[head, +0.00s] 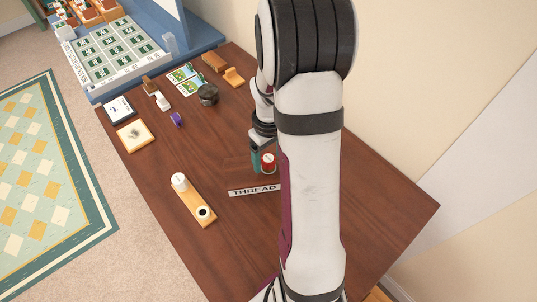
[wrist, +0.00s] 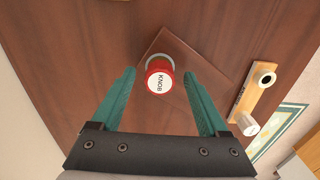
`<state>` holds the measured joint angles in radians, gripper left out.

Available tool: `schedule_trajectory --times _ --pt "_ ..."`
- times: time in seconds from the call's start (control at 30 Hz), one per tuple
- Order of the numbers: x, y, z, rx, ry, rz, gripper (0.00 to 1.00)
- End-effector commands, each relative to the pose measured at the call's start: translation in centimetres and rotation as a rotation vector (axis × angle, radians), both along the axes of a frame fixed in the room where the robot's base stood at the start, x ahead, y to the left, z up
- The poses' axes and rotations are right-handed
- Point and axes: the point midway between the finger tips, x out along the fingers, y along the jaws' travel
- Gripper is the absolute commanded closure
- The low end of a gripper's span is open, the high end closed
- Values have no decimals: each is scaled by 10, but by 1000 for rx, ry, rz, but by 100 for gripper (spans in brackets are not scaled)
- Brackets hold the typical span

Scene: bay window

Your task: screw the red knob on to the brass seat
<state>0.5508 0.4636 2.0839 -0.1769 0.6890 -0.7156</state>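The red knob (head: 268,161) stands upright at the middle of the dark wooden table, close to my gripper. In the wrist view the knob (wrist: 159,78) shows a white top lettered KNOB, with a grey ring showing around its far side. My gripper (wrist: 160,76) has teal fingers spread wide, one on each side of the knob, with a gap on both sides. In the head view my arm hides part of the gripper (head: 262,160). I cannot make out a brass seat; whether it lies under the knob is hidden.
A THREAD label (head: 254,190) lies near the knob. A wooden strip (head: 192,200) carries a white cylinder (head: 179,181) and a black-centred white ring (head: 204,213). Small items, including a dark round pot (head: 208,94), stand toward the back. The right part of the table (head: 390,205) is clear.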

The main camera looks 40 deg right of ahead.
Motion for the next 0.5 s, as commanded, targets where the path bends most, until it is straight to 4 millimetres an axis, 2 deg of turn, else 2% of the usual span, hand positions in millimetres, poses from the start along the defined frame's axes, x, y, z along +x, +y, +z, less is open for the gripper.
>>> schedule_trajectory --times 0.3,0.37,0.5 --pt "0 0 6 -1 -2 0 22" --pt "1 -1 15 -2 -3 1 22" --pt "1 -1 56 -5 -7 1 22"
